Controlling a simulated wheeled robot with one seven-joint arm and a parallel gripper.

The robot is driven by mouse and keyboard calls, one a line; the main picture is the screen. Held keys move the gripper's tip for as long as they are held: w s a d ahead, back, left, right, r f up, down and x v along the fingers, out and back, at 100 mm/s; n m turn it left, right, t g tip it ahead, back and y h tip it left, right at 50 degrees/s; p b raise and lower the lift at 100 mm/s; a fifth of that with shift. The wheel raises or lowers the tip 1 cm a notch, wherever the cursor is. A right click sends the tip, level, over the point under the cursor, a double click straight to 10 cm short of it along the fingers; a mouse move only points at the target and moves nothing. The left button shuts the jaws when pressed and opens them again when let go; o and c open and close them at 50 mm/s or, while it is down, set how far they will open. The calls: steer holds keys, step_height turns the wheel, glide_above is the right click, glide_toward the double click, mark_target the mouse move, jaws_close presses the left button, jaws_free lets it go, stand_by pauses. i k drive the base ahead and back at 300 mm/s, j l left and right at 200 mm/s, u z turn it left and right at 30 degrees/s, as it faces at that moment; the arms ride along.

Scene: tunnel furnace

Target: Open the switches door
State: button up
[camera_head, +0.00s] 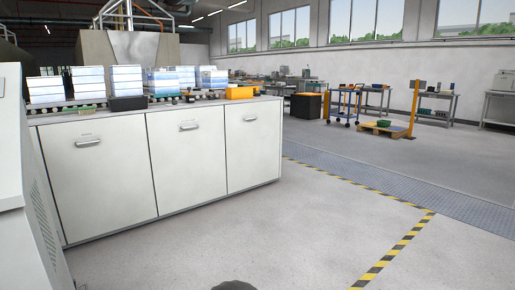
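A long white cabinet (162,190) stands at the left of the head view. It has three flat doors side by side, all closed: a left door (98,185), a middle door (188,160) and a right door (253,150). Each has a small grey handle near its top: left (88,142), middle (189,127), right (250,119). I see no label telling which door is for switches. My gripper is not in view.
A grey sloped housing (38,190) stands at the near left edge. Floor ahead and right is clear, with yellow-black tape (400,245). Tables and carts stand far back.

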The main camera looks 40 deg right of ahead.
mark_target(252, 130)
steer(key=i+l, duration=0.35)
steer(key=l, duration=0.2)
steer(key=i+l, duration=0.35)
steer(key=l, duration=0.25)
steer(key=i+l, duration=0.35)
steer(key=l, duration=0.2)
steer(key=i+l, duration=0.35)
steer(key=l, duration=0.25)
steer(key=i+l, duration=0.35)
steer(key=l, duration=0.2)
steer(key=i+l, duration=0.4)
steer(key=l, duration=0.2)
steer(key=i+l, duration=0.35)
steer(key=l, duration=0.2)
steer(key=i+l, duration=0.35)
steer(key=l, duration=0.25)
steer(key=i+l, duration=0.1)
steer(key=l, duration=0.25)
steer(key=i+l, duration=0.15)
steer(key=l, duration=0.2)
steer(key=i+l, duration=0.1)
steer(key=l, duration=0.25)
steer(key=i+l, duration=0.1)
steer(key=l, duration=0.25)
